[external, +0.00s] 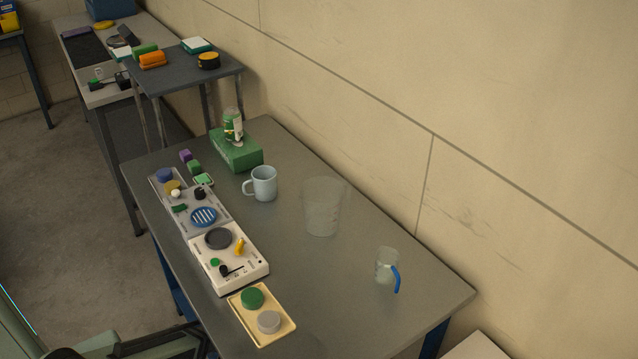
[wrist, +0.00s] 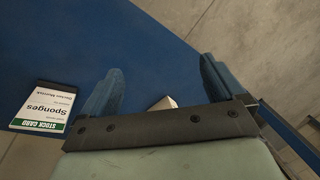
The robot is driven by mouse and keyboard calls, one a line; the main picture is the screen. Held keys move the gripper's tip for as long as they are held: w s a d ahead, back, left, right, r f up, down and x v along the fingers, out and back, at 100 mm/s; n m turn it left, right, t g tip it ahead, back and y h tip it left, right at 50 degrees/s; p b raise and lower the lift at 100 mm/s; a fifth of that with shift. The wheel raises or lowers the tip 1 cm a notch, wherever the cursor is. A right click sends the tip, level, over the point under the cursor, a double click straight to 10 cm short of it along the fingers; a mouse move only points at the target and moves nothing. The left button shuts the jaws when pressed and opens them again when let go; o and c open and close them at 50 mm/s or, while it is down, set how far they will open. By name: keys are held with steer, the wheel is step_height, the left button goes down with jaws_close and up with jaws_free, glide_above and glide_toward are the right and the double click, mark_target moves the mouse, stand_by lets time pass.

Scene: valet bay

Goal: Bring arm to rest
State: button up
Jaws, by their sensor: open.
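My gripper (wrist: 160,66) shows in the wrist view with its two blue fingers spread apart and nothing held between them. It is over or in front of a flat blue surface (wrist: 165,40). A small pale object (wrist: 163,102) shows behind the gripper's dark crossbar, mostly hidden, and I cannot tell what it is. In the external view, parts of my arm show at the lower left edge; the fingers cannot be made out there.
A stock card reading Sponges (wrist: 45,106) lies left of my gripper. The grey table (external: 350,295) holds control panels (external: 230,268), a yellow tray (external: 262,333), a mug (external: 263,184), a clear beaker (external: 322,207), a blue-handled jug (external: 386,266) and a green box (external: 236,152).

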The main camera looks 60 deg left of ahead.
steer(key=s+d+m+g+h, duration=0.1)
steer(key=s+d+m, duration=0.3)
steer(key=s+d, duration=0.4)
steer(key=s+d+m+g+h, duration=0.1)
steer(key=s+d+m+g, duration=0.3)
steer(key=d, duration=1.2)
steer(key=s+m, duration=0.1)
steer(key=s, duration=0.3)
steer(key=shift+s+d+f, duration=0.15)
steer(key=shift+d+f, duration=0.15)
steer(key=shift+f, duration=0.05)
